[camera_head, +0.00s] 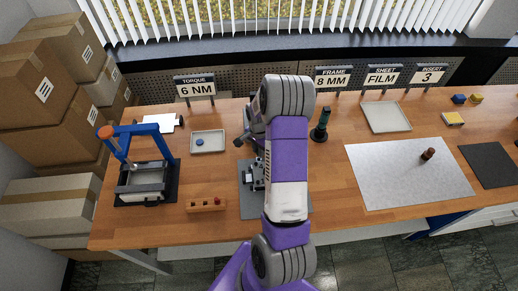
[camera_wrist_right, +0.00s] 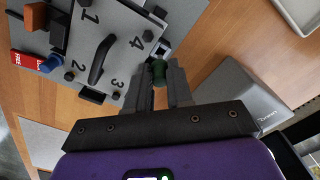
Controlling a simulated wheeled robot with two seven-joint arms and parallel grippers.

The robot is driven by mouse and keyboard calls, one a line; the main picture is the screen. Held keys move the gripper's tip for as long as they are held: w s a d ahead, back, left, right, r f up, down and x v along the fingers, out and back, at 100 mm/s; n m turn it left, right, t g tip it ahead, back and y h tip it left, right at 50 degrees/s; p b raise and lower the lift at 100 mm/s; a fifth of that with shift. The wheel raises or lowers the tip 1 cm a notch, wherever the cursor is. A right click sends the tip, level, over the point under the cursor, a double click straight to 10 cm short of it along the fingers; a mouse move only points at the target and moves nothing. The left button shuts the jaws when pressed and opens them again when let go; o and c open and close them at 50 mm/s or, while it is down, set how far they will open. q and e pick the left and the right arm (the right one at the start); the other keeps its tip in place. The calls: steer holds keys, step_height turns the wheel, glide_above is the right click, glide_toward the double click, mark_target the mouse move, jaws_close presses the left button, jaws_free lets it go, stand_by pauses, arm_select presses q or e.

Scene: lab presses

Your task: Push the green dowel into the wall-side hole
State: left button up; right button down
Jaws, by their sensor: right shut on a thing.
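My right gripper (camera_wrist_right: 160,84) is shut on a green dowel (camera_wrist_right: 158,72) in the right wrist view. Only a short piece of the dowel shows between the fingertips. The fingertips are beside a grey plate (camera_wrist_right: 95,45) marked with several numbers, with a black handle and bolts. A small pale block (camera_wrist_right: 164,47) shows just past the dowel. I cannot make out the wall-side hole or whether the dowel touches it. In the head view my right arm covers the dowel and part of the fixture (camera_head: 254,175). My left gripper is not in view.
A wooden block with small pegs (camera_head: 205,204) lies left of the fixture. A blue and orange press (camera_head: 145,165) stands further left. A grey sheet (camera_head: 405,175) covers the table at right.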

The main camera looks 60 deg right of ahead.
steer(key=shift+f+b, duration=1.75)
steer(key=shift+f, duration=0.35)
steer(key=c, duration=0.9)
jaws_free()
steer(key=shift+r+p, duration=0.3)
steer(key=shift+r, duration=3.55)
